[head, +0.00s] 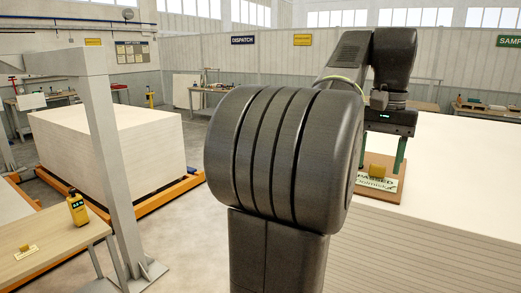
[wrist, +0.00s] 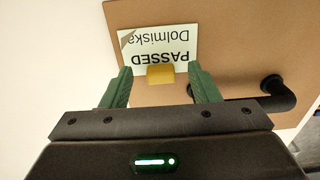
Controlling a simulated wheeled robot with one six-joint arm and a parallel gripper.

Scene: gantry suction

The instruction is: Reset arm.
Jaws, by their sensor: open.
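My arm fills the middle of the head view and reaches to the right. My gripper (head: 384,163) points down above a brown board (head: 392,199). In the wrist view its two green fingers are spread apart, and my gripper (wrist: 160,70) is open. A yellow block (wrist: 160,75) shows between and beyond the fingertips, at the edge of a white card reading "PASSED Dolmiska" (wrist: 160,45). The block (head: 377,171) and card (head: 374,183) also show in the head view. I cannot tell whether the fingers touch the block.
The board lies on a tall stack of white sheets (head: 450,235) at the right. A black pipe-like fitting (wrist: 277,100) is on the board. A grey post (head: 112,165), another sheet stack (head: 110,145) and a wooden table (head: 50,240) with a yellow device (head: 77,209) stand left.

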